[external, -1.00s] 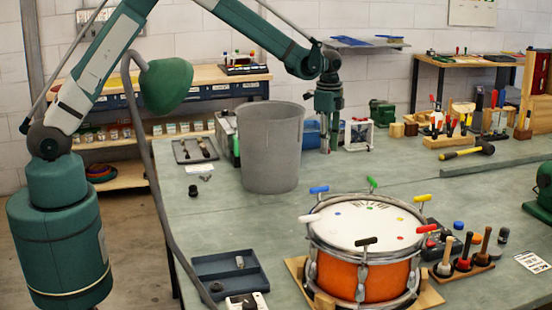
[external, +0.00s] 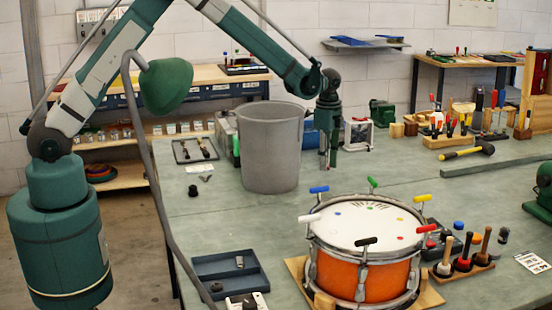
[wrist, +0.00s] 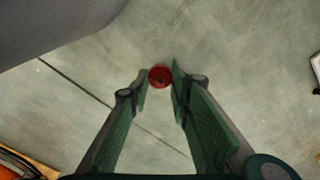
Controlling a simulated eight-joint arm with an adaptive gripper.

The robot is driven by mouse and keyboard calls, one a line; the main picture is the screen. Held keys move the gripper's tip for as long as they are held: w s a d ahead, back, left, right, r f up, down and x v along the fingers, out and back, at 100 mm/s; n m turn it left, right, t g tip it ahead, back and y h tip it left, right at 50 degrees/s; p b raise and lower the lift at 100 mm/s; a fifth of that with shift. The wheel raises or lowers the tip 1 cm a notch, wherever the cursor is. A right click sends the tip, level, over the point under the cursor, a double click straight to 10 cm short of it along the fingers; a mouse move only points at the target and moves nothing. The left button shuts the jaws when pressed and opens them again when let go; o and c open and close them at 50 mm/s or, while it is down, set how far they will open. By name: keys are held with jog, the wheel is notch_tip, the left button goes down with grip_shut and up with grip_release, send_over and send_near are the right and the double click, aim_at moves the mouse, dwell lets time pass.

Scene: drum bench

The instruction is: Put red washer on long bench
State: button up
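The red washer (wrist: 160,76) shows in the wrist view as a small round red disc with a dark centre. It sits between the fingertips of my gripper (wrist: 159,80), with a fingertip close against each side, so the gripper looks shut on it. In the external view my gripper (external: 328,166) points straight down over the long bench (external: 230,222), right of the grey bin.
The grey bin (external: 270,150) stands close to the left of my gripper. An orange drum (external: 362,278) is in front, with upright coloured keys around its rim. A white-framed device (external: 358,134) stands to the right. The bench top between gripper and drum is clear.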

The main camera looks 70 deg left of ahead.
jog(key=shift+f, duration=1.6)
jog(key=shift+f, duration=0.15)
jog(key=o, duration=0.6)
notch_tip(320, 180, up, 12)
jog(key=shift+r, duration=0.15)
